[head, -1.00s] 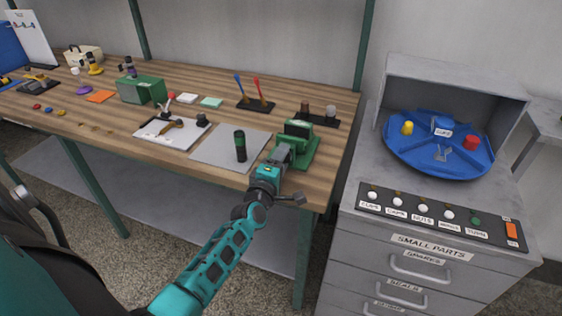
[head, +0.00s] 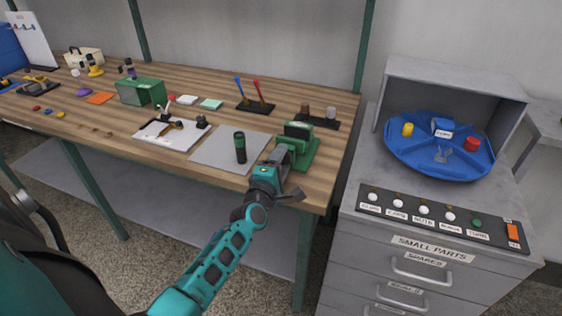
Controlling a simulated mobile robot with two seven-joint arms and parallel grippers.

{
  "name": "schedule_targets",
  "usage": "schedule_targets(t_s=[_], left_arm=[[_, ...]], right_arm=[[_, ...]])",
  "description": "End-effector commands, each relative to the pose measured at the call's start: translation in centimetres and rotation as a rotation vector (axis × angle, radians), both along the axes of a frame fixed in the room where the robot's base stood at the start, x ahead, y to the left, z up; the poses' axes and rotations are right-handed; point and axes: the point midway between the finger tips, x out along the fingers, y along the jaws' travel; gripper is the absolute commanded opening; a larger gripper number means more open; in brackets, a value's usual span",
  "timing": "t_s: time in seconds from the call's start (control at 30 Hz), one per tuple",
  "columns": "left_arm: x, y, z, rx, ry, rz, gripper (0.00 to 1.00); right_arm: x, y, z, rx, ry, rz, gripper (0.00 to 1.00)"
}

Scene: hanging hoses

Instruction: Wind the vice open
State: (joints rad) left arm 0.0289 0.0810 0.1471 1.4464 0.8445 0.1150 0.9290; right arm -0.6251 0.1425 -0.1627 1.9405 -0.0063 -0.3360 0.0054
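The green vice (head: 300,147) stands at the front right corner of the wooden bench, with dark jaws on top. My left gripper (head: 281,160) is at the vice's front side, at the bench edge, its teal arm reaching up from the bottom of the head view. The fingers overlap the front of the vice, where its handle would be, so I cannot see whether they are open or closed on it. A grey bar-like piece sticks out to the right beside my wrist; I cannot tell what it belongs to. My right gripper is not in view.
A black holder (head: 318,121) is behind the vice. A grey cabinet (head: 425,240) with a blue round tray (head: 415,158) stands to the right, across a gap.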

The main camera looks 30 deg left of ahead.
Motion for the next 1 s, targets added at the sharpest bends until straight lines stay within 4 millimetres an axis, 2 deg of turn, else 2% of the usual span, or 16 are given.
schedule_targets(t_s=[0.03, 0.2, 0.43, 0.57, 0.67, 1.0], left_arm=[[0.0, 0.0, 0.0, 0.0, 0.0, 0.0, 0.58], [0.0, 0.0, 0.0, 0.001, 0.0, 0.0, 0.73], [0.0, 0.0, 0.0, 0.001, 0.0, 0.0, 0.73], [-0.8, -0.2, 0.0, 0.001, 0.0, 0.0, 0.73], [-2.1, -0.5, 0.0, 0.001, 0.001, 0.0, 0.73], [-8.7, -2.1, -0.1, 0.001, 0.002, 0.0, 0.73]], right_arm=[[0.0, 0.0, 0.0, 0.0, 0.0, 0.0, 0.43], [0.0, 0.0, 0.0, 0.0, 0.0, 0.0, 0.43], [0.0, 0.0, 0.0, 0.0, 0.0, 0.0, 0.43], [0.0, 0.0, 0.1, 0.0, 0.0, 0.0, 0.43], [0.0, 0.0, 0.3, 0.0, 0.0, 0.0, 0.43], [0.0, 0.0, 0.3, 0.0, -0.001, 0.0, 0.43]])
